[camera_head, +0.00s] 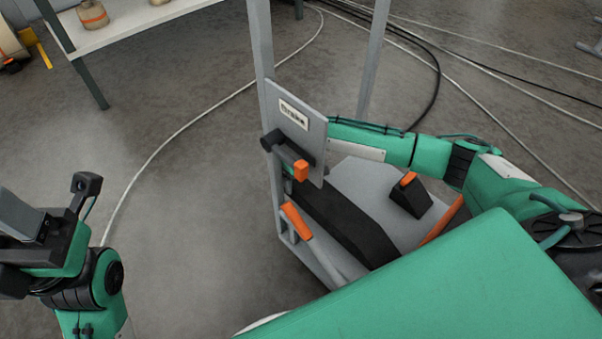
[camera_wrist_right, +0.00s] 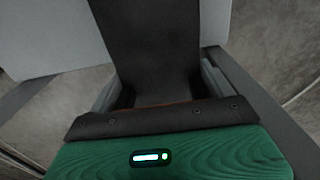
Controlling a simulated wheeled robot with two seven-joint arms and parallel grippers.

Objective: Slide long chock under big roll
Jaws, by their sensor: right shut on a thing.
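A black wedge chock (camera_head: 408,200) with an orange top sits on the grey base plate in the head view. Beside it lies a long black piece (camera_head: 350,228); I cannot tell if it is the long chock. A wide black strip also shows in the right wrist view (camera_wrist_right: 147,40), reaching down to my gripper body. My right arm reaches in from the right, behind the plate marked "Brake" (camera_head: 298,112). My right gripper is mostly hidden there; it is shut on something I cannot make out. My left gripper (camera_head: 55,210) is at the left, away from the stand. No big roll is clearly identifiable.
The stand has grey posts (camera_head: 375,55), a brake lever with an orange end (camera_head: 301,170) and a lower orange handle (camera_head: 297,221). A table (camera_head: 120,28) with small tan rolls stands at the upper left. Cables cross the floor. The floor left of the stand is otherwise open.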

